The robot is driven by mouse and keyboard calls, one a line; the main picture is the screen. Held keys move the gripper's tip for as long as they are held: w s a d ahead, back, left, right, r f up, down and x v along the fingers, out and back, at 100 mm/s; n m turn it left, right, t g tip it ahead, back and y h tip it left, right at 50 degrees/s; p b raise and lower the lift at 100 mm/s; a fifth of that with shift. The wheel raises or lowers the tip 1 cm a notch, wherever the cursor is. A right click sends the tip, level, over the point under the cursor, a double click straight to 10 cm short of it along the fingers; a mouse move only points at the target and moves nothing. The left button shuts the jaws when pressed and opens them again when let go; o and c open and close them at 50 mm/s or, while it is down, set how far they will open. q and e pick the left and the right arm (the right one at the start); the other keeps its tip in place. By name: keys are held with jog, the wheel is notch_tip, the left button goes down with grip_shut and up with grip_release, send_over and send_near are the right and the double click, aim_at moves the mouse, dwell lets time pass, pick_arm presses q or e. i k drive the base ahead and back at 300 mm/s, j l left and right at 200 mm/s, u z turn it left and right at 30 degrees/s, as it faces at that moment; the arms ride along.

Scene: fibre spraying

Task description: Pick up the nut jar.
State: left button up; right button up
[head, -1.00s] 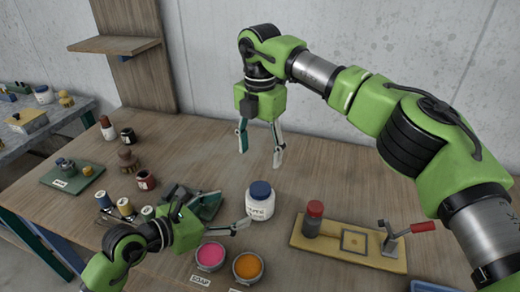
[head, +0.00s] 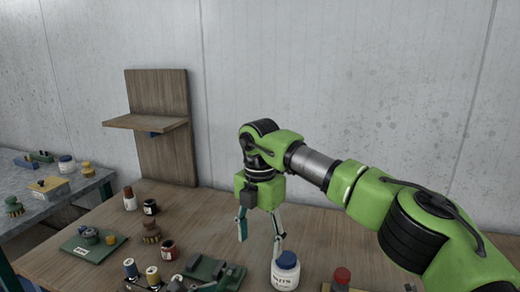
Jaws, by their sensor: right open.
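The nut jar (head: 285,275) is white with a blue lid and a dark label.
A dark green tray (head: 232,273) lies left of the jar. A red-capped bottle (head: 342,277) stands to its right. Thread spools (head: 153,274), small pots and a green mat (head: 78,246) are further left. A wooden shelf (head: 146,122) rises behind.

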aim_at(285, 281)
jog(key=k+j, duration=0.25)
jog(key=j, duration=0.15)
jog(key=k+j, duration=0.55)
jog(key=j, duration=0.25)
